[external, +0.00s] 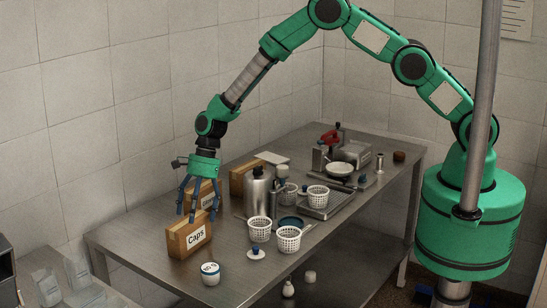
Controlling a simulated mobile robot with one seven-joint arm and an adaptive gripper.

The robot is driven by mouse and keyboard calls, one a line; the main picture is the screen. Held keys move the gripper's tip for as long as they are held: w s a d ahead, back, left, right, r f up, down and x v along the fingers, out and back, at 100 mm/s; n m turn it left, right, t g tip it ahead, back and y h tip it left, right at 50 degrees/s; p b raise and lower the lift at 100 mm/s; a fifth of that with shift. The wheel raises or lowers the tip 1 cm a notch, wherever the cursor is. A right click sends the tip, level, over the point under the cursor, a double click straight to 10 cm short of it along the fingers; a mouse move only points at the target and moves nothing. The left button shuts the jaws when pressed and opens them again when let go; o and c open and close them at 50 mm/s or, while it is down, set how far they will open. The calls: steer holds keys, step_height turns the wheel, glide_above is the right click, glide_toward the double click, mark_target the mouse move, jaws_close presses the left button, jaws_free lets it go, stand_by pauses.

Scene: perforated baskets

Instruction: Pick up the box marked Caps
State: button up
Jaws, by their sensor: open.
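The box marked Caps (188,238) is a tan upright box with a white label. It stands at the left end of the metal table, near its front edge. My gripper (193,210) is open and points down at the top of this box. Its fingers show in front of and beside the box's upper edge; whether they touch it I cannot tell. Another labelled tan box (209,193) stands just behind, partly hidden by the gripper.
A white jar (211,274) stands in front of the Caps box. Perforated white baskets (260,230), a metal bottle (257,191) and a tray (326,204) stand to the right. Another tan box (241,179) is farther back. The table's left end (125,238) is clear.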

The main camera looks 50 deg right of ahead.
mark_target(191, 228)
steer(key=shift+x, duration=2.6)
steer(key=shift+w, duration=0.2)
steer(key=c, duration=1.4)
